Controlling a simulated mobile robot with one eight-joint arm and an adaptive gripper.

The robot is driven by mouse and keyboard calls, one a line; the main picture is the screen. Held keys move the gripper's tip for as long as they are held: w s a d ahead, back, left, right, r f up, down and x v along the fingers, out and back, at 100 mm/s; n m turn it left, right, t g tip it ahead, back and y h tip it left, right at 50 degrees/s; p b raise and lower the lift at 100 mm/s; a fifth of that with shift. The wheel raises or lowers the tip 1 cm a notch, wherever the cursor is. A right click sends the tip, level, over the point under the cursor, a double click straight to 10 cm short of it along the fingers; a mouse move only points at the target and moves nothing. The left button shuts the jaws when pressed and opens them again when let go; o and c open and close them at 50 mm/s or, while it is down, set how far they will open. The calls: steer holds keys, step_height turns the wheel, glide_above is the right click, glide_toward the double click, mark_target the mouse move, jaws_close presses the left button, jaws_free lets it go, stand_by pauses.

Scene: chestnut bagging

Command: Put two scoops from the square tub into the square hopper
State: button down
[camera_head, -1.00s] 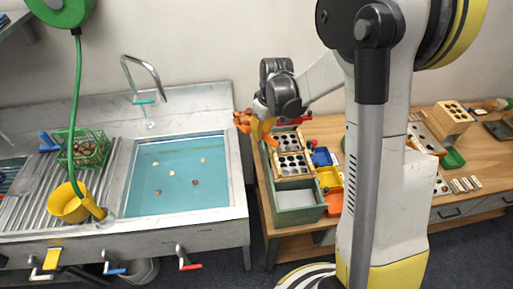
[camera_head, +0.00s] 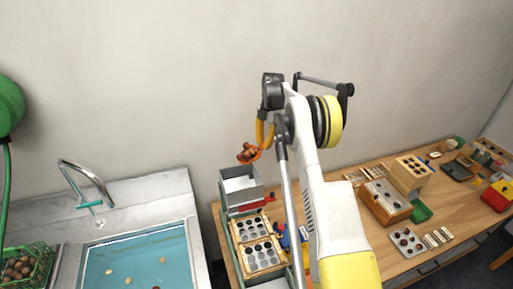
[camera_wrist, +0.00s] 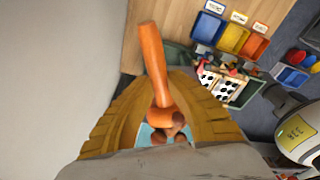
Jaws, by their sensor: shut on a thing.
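My gripper (camera_head: 264,132) has yellow fingers and is shut on an orange scoop (camera_head: 257,153). The scoop is raised in the air near the wall, heaped with brown chestnuts (camera_head: 246,152). Below it stands a grey, square, open-topped box (camera_head: 241,197), which looks like the square hopper; the scoop is above its far right part. In the wrist view the scoop's handle (camera_wrist: 152,60) passes between the fingers, and a few chestnuts (camera_wrist: 172,130) show in its bowl. I cannot pick out the square tub for certain.
Wooden trays with round holes (camera_head: 257,243) stand in front of the grey box. The blue-water sink (camera_head: 140,262) is at left. More trays and a wooden block (camera_head: 409,174) are on the bench at right. The wall is close behind my gripper.

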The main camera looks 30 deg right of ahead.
steer(key=shift+w+d, duration=0.1)
steer(key=shift+d, duration=0.05)
steer(key=shift+s+a+h, duration=0.2)
steer(key=shift+a+h, duration=0.25)
steer(key=shift+h, duration=0.25)
steer(key=a+r+h, duration=0.1)
steer(key=h, duration=0.1)
steer(key=a+r+t+h+p, duration=0.1)
steer(key=r+h, duration=0.1)
steer(key=s+a+r+t+h+p, duration=0.1)
steer(key=h, duration=0.1)
steer(key=shift+s+a+r, duration=0.1)
steer(key=shift+a+r, duration=0.1)
steer(key=shift+a, duration=0.2)
steer(key=a+h+b, duration=0.1)
steer(key=h+b, duration=0.1)
steer(key=a+r+t+b, duration=0.1)
steer(key=shift+s+a+h, duration=0.3)
steer(key=shift+s+h, duration=0.1)
steer(key=shift+s+a+r+h+b, duration=0.2)
steer(key=shift+a+r+h+b, duration=0.1)
steer(key=shift+a+h+b, duration=0.35)
steer(key=shift+s+a+r+t+h+b, duration=0.1)
steer(key=shift+a+r+t+h+b, duration=0.15)
steer(key=shift+r+t+h+b, duration=0.15)
